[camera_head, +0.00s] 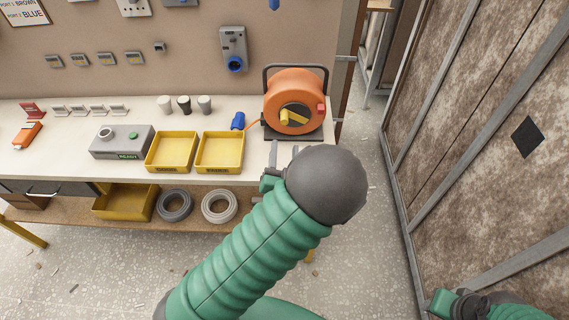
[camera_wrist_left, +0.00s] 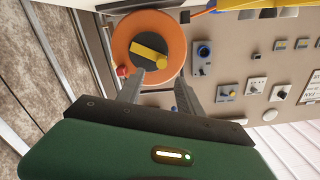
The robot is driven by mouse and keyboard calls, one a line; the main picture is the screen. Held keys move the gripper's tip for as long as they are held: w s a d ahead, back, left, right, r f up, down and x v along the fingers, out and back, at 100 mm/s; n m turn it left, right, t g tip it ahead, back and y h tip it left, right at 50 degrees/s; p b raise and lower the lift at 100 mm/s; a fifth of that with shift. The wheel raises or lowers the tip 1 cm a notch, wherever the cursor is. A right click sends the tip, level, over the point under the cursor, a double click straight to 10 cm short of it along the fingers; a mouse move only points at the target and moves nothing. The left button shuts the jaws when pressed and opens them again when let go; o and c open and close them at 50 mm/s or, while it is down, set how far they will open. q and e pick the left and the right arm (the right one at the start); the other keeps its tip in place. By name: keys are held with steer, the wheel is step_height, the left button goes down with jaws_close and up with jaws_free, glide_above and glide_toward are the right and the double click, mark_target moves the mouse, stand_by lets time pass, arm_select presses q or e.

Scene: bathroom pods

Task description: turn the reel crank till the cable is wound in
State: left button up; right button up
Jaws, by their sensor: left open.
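The cable reel (camera_head: 292,83) stands at the right end of the workbench, an orange drum in a black frame. Its yellow crank (camera_head: 291,117) crosses the dark hub, and a red knob (camera_head: 320,107) sits at the drum's right edge. A short orange cable (camera_head: 252,126) runs left from the reel to a blue plug (camera_head: 238,121) on the bench. My left gripper (camera_head: 283,152) is just in front of the reel, partly hidden by my arm. In the left wrist view the gripper (camera_wrist_left: 157,80) is open and empty, its fingers pointing at the drum (camera_wrist_left: 122,32) and crank (camera_wrist_left: 148,56).
Yellow trays (camera_head: 171,167) and a grey box (camera_head: 122,153) with a green button stand left of the reel. Grey cable coils (camera_head: 220,191) lie on the shelf below. A brown panel wall (camera_head: 470,120) closes off the right side, with open floor before it.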

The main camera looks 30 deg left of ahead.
arm_select(q)
steer(key=p+v, duration=0.4)
steer(key=v, duration=0.1)
steer(key=shift+r, duration=0.15)
arm_select(e)
steer(key=w+v, duration=0.1)
steer(key=v, duration=0.5)
steer(key=shift+w+r, duration=0.2)
steer(key=shift+r, duration=0.25)
arm_select(q)
steer(key=shift+w, duration=0.1)
arm_select(e)
steer(key=shift+w, duration=0.1)
arm_select(q)
steer(key=d+f+n+g+h, duration=0.1)
steer(key=d+f+g+h, duration=0.5)
steer(key=d+g+h, duration=0.1)
steer(key=s+r+m+g+h, duration=0.2)
steer(key=s+r+g, duration=0.3)
steer(key=s, duration=0.5)
steer(key=shift+m+g, duration=0.4)
steer(key=shift+m, duration=0.3)
